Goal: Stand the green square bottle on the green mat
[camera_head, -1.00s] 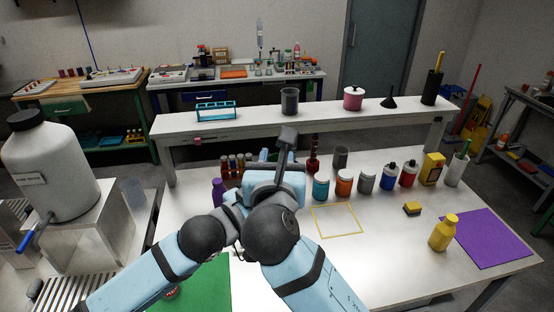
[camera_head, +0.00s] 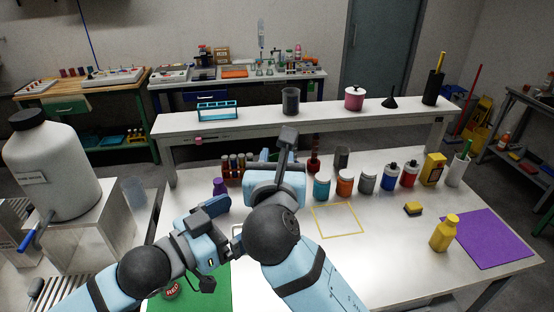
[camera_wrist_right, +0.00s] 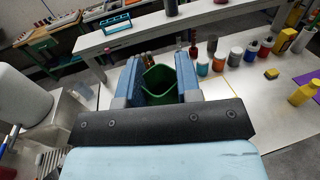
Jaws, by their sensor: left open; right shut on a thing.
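In the right wrist view, my right gripper (camera_wrist_right: 158,84) is shut on the green square bottle (camera_wrist_right: 158,92), which sits between its two blue fingers. In the head view my right gripper (camera_head: 266,157) is above the back part of the bench, and its wrist hides the bottle. The green mat (camera_head: 216,294) lies at the bench's near left, partly covered by my arms. My left gripper (camera_head: 236,238) is open, low over the bench beside my right forearm; its fingers are largely hidden.
A round red-labelled item (camera_head: 170,291) shows at the mat's left part. A purple bottle (camera_head: 220,186) and a tube rack stand behind. Several jars (camera_head: 345,183) line the bench right of my right gripper. The yellow outlined square (camera_head: 337,219) is empty.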

